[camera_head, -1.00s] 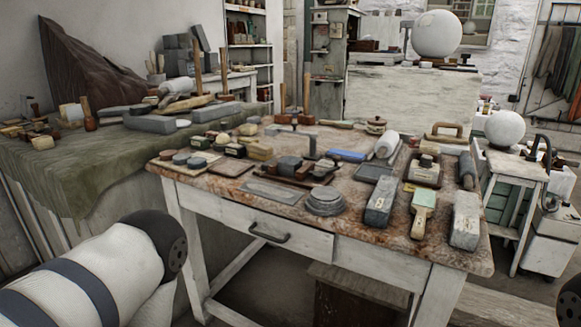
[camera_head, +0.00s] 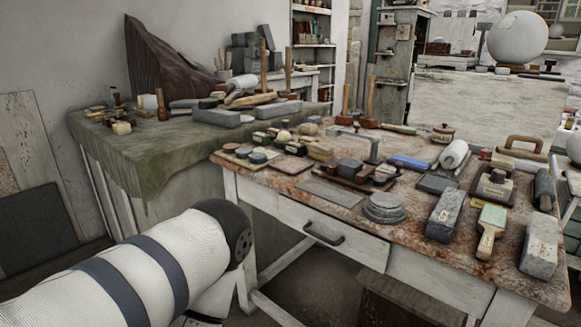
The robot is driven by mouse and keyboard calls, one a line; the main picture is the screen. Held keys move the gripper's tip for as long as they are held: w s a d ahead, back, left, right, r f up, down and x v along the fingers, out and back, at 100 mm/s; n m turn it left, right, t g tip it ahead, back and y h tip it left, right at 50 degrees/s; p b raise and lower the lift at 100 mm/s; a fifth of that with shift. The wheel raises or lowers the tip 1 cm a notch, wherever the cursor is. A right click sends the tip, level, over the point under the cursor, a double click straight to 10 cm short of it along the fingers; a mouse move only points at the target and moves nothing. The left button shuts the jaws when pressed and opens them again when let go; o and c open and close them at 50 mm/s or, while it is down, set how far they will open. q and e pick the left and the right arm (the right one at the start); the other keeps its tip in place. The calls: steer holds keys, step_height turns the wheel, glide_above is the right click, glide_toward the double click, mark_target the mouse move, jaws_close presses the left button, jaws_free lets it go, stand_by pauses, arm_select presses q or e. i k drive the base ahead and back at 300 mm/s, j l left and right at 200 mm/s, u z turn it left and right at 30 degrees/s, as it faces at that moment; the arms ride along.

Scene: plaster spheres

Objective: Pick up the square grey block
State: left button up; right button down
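Several grey blocks are in view, and I cannot tell which one is the square one. One long grey block (camera_head: 445,215) and another grey block (camera_head: 540,245) lie at the right end of the worktable (camera_head: 450,264). A dark grey flat square piece (camera_head: 437,184) lies behind the first. My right gripper is not in view.
A drawer handle (camera_head: 324,235) sticks out in front. A large white sphere (camera_head: 517,37) stands at the back right. Floor shows at the left.

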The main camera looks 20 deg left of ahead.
mark_target(347, 167)
steer(key=i+j+z, duration=0.15)
steer(key=j+z, duration=0.3)
steer(key=j, duration=0.3)
steer(key=j+z, duration=0.45)
steer(key=j, duration=0.3)
steer(key=j+z, duration=0.45)
steer(key=j, duration=0.35)
